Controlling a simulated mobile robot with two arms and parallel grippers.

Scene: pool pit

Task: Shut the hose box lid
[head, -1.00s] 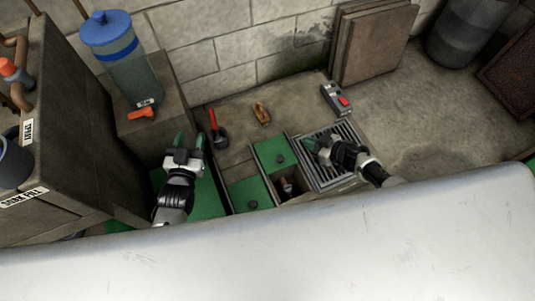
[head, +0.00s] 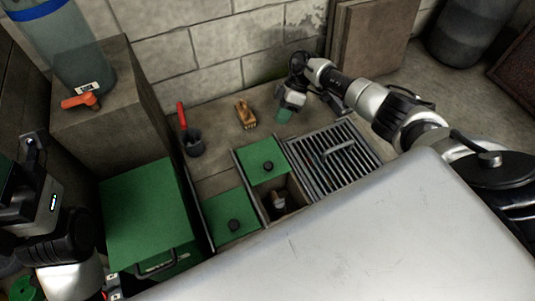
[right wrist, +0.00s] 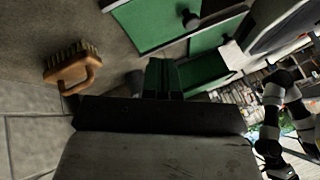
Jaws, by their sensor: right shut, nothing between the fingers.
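A green box (head: 148,212) with a dark bar handle (head: 156,264) on its near side stands at lower left in the head view; it looks like the hose box. Its broad green top shows, but I cannot tell whether it sits fully down. My right gripper (head: 286,115) is shut and empty, well right of this box, above the floor near the wall. Its green fingers (right wrist: 163,78) are together in the right wrist view. My left arm is at the left edge of the head view, left of the box; its fingertips are not clear.
A compartment unit with green sliding covers (head: 262,153) and a grating (head: 335,158) lie right of the box. A concrete block (head: 110,95) is behind the box. A pale slab (head: 340,245) fills the foreground.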

